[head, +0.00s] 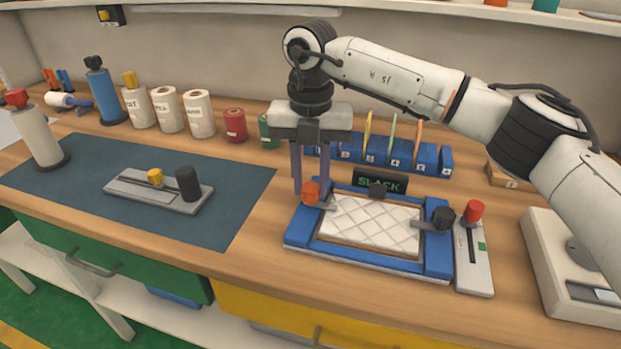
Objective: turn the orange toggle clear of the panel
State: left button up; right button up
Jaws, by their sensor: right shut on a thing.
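The orange toggle (310,193) stands at the left rear of the blue frame (302,238). Its grey lever points right, with its tip at the left edge of the white quilted panel (368,228). I cannot tell how far the lever overlaps the panel. My right gripper (310,184) points straight down from above, its fingers shut on the orange toggle. The toggle's far side is partly hidden by the fingers. A black toggle (442,217) stands on the frame's right side, its grey lever reaching left to the panel's edge. My left gripper is out of view.
A black SLACK sign (380,182) and a blue rack (400,155) stand behind the frame. A red-knobbed plate (474,255) sits close on its right. A dark mat (215,215) with a grey slider plate (130,190) lies left. Bare wood separates mat and frame.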

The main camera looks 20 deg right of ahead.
jog(key=shift+n, duration=0.3)
jog(key=n+p, duration=0.1)
jog(key=n, duration=0.2)
jog(key=shift+r+n, duration=0.1)
jog(key=shift+n, duration=0.2)
jog(key=n, duration=0.4)
jog(key=shift+n, duration=0.3)
jog(key=n+p, duration=0.1)
jog(key=n, duration=0.8)
jog(key=o, duration=1.1)
jog(key=shift+c, duration=0.2)
